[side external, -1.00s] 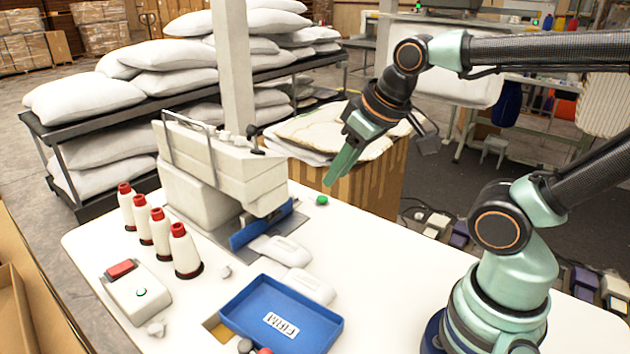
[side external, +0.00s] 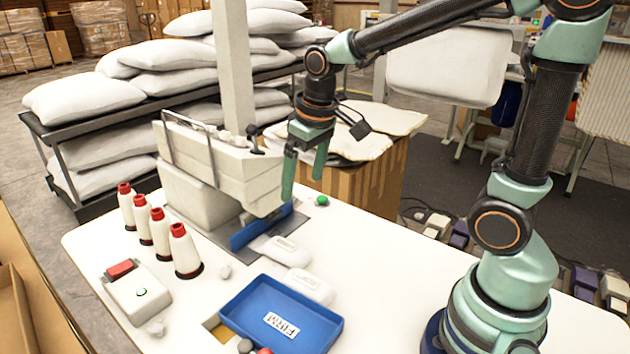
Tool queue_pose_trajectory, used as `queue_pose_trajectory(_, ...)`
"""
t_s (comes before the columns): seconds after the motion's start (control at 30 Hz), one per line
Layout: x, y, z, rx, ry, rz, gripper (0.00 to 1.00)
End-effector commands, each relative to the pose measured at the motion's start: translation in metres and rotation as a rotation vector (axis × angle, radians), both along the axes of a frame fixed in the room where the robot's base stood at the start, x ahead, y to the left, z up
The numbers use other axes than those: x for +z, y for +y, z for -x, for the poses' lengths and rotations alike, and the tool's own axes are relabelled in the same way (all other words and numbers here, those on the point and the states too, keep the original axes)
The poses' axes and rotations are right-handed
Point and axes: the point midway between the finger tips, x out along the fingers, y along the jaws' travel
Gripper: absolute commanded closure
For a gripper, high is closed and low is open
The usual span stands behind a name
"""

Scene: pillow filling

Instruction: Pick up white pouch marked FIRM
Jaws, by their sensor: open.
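Two white pouches lie on the white table beside the sewing machine. One pouch (side external: 279,251) is by the blue plate at the machine's foot, and the other pouch (side external: 308,286) is nearer, at the back edge of a blue tray (side external: 252,306). Faint marks show on the pouches, but I cannot read which is FIRM. The tray has a white label (side external: 282,325) reading FIRM. My gripper (side external: 303,188) is open and empty, with its green fingers pointing down, above and behind the pouches.
The sewing machine (side external: 205,165) stands just left of my gripper. Several red-topped thread cones (side external: 160,235) and a control box (side external: 135,292) are at the left. A cardboard box (side external: 370,180) stands behind the table. The table right of the pouches is clear.

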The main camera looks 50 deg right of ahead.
Motion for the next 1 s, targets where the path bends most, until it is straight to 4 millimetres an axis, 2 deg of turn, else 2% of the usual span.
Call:
queue_pose_trajectory(0.2,-0.046,0.001,-0.031,0.016,0.128,0.003,0.0)
queue_pose_trajectory(0.37,-0.072,0.001,-0.042,0.023,0.186,0.003,0.0)
queue_pose_trajectory(0.57,-0.088,0.002,-0.046,0.027,0.212,0.004,0.0)
queue_pose_trajectory(0.8,-0.127,0.001,-0.045,0.026,0.216,0.003,0.0)
queue_pose_trajectory(1.0,-0.149,0.001,-0.046,0.026,0.211,0.004,0.0)
